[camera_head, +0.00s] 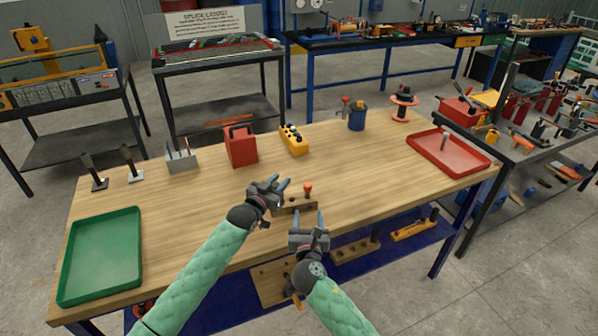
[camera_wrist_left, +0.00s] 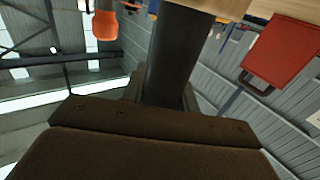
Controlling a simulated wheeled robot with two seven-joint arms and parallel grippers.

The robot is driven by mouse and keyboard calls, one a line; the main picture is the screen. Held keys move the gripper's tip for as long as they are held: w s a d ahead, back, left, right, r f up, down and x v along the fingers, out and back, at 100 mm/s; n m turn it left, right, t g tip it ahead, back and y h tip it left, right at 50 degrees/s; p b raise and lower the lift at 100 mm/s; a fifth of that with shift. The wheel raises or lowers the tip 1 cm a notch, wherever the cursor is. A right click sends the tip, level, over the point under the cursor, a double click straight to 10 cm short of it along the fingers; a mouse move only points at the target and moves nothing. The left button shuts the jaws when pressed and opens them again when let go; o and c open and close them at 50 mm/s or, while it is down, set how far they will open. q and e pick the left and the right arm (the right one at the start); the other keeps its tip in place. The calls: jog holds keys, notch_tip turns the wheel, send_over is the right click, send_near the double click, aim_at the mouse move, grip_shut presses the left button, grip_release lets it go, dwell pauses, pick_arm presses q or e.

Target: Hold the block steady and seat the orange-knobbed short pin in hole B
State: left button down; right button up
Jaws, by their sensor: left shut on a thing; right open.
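The wooden block (camera_head: 293,208) lies near the front middle of the table. The orange-knobbed pin (camera_head: 307,188) stands upright at the block's right part in the head view. How deep it sits, and in which hole, I cannot tell. Its orange knob (camera_wrist_left: 105,25) also shows at the top left of the left wrist view. My left gripper (camera_head: 280,187) is shut on the block at its left end and partly hides it. My right gripper (camera_head: 309,217) is open and empty, just in front of the block, its fingers pointing toward it.
A red box (camera_head: 241,147) and a yellow button box (camera_head: 293,140) stand behind the block. A green tray (camera_head: 135,250) is at the left, a red tray (camera_head: 478,166) at the far right. A blue cup (camera_head: 357,119) stands near the back edge. The table right of the block is clear.

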pick_arm(q)
jog(key=c, duration=1)
grip_release()
jog(key=v, duration=1.2)
